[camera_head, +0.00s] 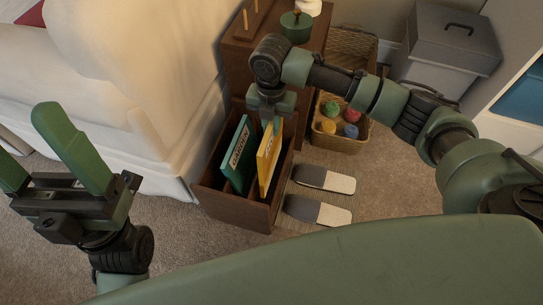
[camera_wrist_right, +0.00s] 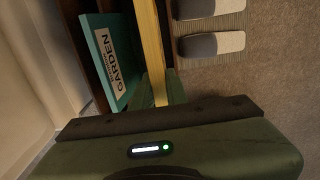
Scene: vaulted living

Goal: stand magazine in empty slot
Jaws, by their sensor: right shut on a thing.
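A dark wooden magazine rack (camera_head: 235,208) stands on the carpet beside the sofa. A teal magazine marked "GARDEN" (camera_head: 238,158) leans in its left part and also shows in the wrist view (camera_wrist_right: 112,62). My right gripper (camera_head: 270,118) points down over the rack and is shut on the top of a yellow magazine (camera_head: 267,165). The yellow magazine is nearly upright, right of the teal one, its lower part inside the rack. In the wrist view the yellow magazine (camera_wrist_right: 150,45) shows edge-on; its bottom contact is hidden. My left gripper (camera_head: 28,142) is open and empty at the left.
Two grey-and-white slippers (camera_head: 325,178) lie on a mat right of the rack. A wicker basket (camera_head: 345,143) of coloured balls and a wooden cabinet (camera_head: 240,55) stand behind. A white sofa (camera_head: 130,60) closes off the left. A grey bin (camera_head: 445,50) stands at the back right.

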